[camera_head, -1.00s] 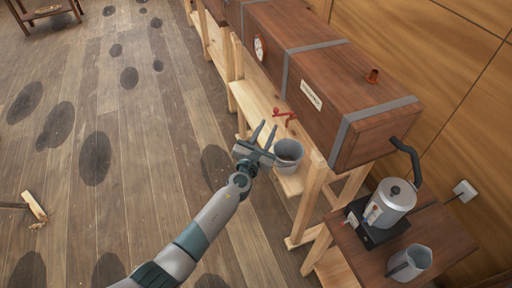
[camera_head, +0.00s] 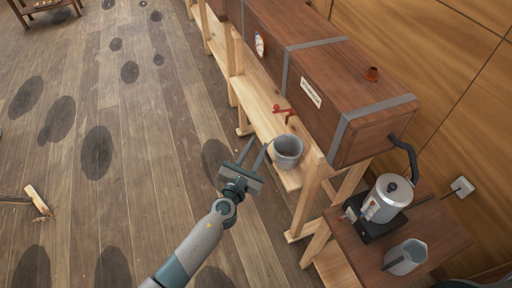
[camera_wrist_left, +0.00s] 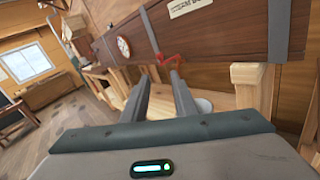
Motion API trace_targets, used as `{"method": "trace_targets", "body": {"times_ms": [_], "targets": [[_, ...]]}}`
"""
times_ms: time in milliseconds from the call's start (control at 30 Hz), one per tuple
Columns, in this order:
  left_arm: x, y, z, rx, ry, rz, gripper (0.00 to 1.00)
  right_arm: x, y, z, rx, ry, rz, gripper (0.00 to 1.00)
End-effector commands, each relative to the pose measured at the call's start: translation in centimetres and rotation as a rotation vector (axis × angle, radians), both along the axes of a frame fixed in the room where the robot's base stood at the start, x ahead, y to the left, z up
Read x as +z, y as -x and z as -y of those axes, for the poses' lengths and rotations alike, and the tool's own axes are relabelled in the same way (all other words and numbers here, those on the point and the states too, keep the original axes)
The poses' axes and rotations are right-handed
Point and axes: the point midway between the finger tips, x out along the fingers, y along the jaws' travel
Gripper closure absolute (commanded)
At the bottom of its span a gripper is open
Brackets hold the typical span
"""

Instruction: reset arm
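My left gripper (camera_head: 254,157) is open and empty in the head view, just left of a grey bucket (camera_head: 287,150) and apart from it. The bucket stands on the low wooden shelf under the long brown wooden box (camera_head: 345,85). In the left wrist view the two fingers (camera_wrist_left: 160,85) are spread with nothing between them. A red tap (camera_wrist_left: 172,60) on the box shows beyond the fingertips, and part of the bucket (camera_wrist_left: 204,105) shows behind the right finger. My right gripper is in neither view.
A small wooden table (camera_head: 436,232) at the right holds a metal kettle (camera_head: 388,198) on a dark base and a grey jug (camera_head: 405,257). A broom-like tool (camera_head: 36,200) lies on the floor at left. The plank floor left of my arm is mostly clear.

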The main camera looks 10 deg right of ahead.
Motion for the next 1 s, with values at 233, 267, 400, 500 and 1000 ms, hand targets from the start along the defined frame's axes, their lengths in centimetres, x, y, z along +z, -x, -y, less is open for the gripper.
{"method": "trace_targets", "body": {"times_ms": [233,267,400,500,1000], "targets": [[0.0,0.0,0.0,0.0,0.001,0.0,0.74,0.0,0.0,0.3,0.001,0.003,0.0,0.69],[-0.1,0.0,0.0,0.0,0.001,-0.002,0.74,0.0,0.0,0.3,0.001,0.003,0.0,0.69],[-1.4,0.0,-0.4,0.009,0.026,-0.038,0.74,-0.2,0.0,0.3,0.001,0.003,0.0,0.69],[-3.7,0.2,-1.3,0.029,0.079,-0.107,0.74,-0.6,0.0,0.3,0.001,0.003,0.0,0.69],[-28.9,7.3,-12.1,0.423,0.752,-0.807,0.74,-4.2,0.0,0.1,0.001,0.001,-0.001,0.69]]}}
